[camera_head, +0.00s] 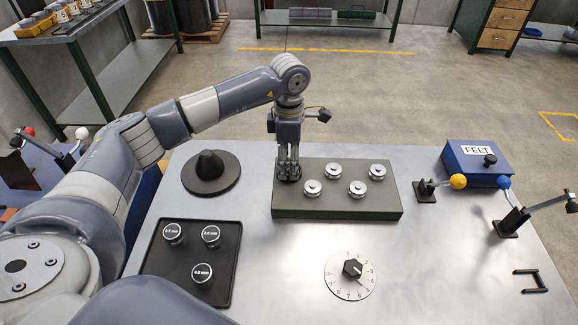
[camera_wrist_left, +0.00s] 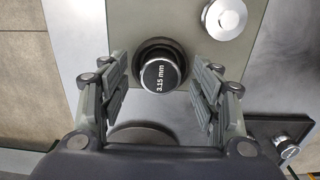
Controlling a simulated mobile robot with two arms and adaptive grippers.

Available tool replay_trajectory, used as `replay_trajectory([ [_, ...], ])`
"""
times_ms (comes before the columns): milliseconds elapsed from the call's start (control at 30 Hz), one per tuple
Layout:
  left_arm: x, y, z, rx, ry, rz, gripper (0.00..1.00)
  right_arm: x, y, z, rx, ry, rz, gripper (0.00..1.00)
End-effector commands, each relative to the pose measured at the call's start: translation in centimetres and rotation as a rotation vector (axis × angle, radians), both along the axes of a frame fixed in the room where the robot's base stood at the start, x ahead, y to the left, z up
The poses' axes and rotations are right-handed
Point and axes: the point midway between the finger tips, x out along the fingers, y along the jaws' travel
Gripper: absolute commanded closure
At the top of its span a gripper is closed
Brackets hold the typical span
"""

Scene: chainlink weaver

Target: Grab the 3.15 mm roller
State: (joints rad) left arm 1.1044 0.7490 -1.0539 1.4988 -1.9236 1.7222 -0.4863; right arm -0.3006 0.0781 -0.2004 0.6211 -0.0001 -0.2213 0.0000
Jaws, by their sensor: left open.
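The 3.15 mm roller (camera_wrist_left: 160,75) shows in the left wrist view as a dark-topped round knob with a bright rim, its label readable. It sits on the grey-green block (camera_head: 320,212), at the block's left end. My left gripper (camera_head: 288,176) points down over that end in the head view, and the roller is mostly hidden there. In the left wrist view my left gripper (camera_wrist_left: 165,92) is open, with one finger on each side of the roller and a gap on both sides. My right gripper is not in view.
Several silver rollers (camera_head: 357,189) stand on the same block to the right. A black tray (camera_head: 190,285) at front left holds three labelled rollers. A dark cone on a disc (camera_head: 210,172), a numbered dial (camera_head: 350,276), levers and a blue FELT box (camera_head: 476,165) stand around.

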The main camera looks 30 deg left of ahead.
Motion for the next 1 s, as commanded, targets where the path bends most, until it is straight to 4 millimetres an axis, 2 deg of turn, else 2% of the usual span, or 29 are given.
replay_trajectory([
  [33,0.0,0.0,0.0,0.000,0.000,0.000,0.44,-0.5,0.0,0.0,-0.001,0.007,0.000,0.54],
  [200,0.0,0.0,0.0,0.000,0.000,0.000,0.82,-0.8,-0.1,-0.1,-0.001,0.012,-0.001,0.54],
  [300,0.0,0.0,0.0,0.000,0.000,0.000,1.00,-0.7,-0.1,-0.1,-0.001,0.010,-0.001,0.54],
  [667,0.1,0.0,0.4,-0.001,-0.003,0.000,1.00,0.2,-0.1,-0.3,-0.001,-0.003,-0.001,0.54],
  [767,0.1,0.0,1.1,0.000,-0.004,0.000,1.00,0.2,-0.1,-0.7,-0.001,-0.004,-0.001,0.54],
  [933,0.2,0.0,3.7,-0.002,-0.008,0.000,1.00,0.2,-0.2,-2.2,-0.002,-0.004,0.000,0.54],
  [1000,-1.2,-0.8,3.5,-0.001,-0.003,-0.005,1.00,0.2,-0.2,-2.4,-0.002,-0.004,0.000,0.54],
])
